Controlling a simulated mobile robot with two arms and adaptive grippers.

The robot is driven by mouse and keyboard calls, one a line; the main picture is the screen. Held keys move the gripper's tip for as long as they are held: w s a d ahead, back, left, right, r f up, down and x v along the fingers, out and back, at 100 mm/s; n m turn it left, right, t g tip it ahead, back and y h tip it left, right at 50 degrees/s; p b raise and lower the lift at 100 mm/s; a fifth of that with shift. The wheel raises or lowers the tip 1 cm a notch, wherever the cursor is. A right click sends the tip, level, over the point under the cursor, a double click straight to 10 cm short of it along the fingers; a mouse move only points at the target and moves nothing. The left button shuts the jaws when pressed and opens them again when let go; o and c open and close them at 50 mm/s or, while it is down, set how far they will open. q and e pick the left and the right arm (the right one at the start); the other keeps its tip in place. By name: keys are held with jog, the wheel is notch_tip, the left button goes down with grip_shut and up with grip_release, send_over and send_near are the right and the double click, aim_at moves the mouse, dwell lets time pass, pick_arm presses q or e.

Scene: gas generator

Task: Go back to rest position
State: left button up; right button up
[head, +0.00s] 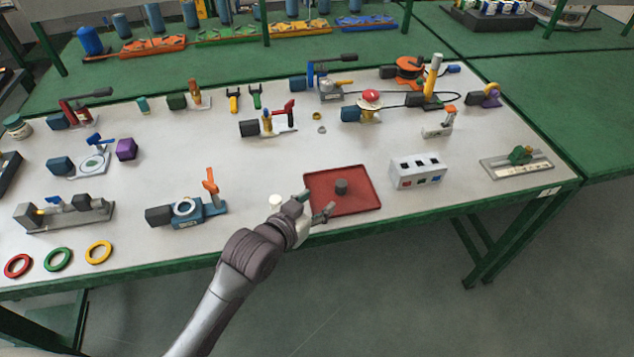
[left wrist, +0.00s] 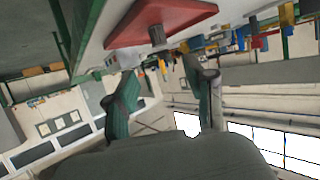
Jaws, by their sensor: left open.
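My left gripper (head: 318,205) is at the front edge of the white table (head: 240,160), beside the left front corner of a red tray (head: 360,204). Its two fingers are spread apart with nothing between them. In the left wrist view my left gripper (left wrist: 160,95) also shows open and empty, with the red tray (left wrist: 185,18) above it in the picture. A small dark grey cylinder (head: 341,187) stands in the tray, apart from the fingers. It also shows in the left wrist view (left wrist: 157,35). My right gripper is in neither view.
A white box with coloured switches (head: 418,172) stands right of the tray. A blue fixture with an orange lever (head: 187,210) stands to the left. Red, green and yellow rings (head: 58,259) lie at the front left. Several fixtures fill the back. Floor in front (head: 430,300) is clear.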

pick_arm(q)
jog(key=s+a+f+n+g+y, duration=0.1)
jog(key=s+a+f+g+y, duration=0.15)
jog(key=s+a, duration=0.45)
jog(key=s+a+f+n+g+y, duration=0.1)
jog(key=s+a+f+g, duration=0.2)
jog(key=s, duration=0.7)
jog(key=s+a+f+n+g+y, duration=0.1)
jog(key=s+a+f+g+y, duration=0.15)
jog(key=s+a, duration=0.45)
jog(key=s+d+f+g, duration=0.1)
jog(key=s+f, duration=0.1)
jog(key=f, duration=1.2)
jog(key=s+f+g, duration=0.1)
jog(key=s+f, duration=0.2)
jog(key=f, duration=1.1)
jog(key=s+a+f+g, duration=0.1)
jog(key=s+a+f, duration=0.1)
jog(key=s+f, duration=1.2)
jog(key=shift+s+a, duration=0.3)
jog(key=shift+s, duration=0.3)
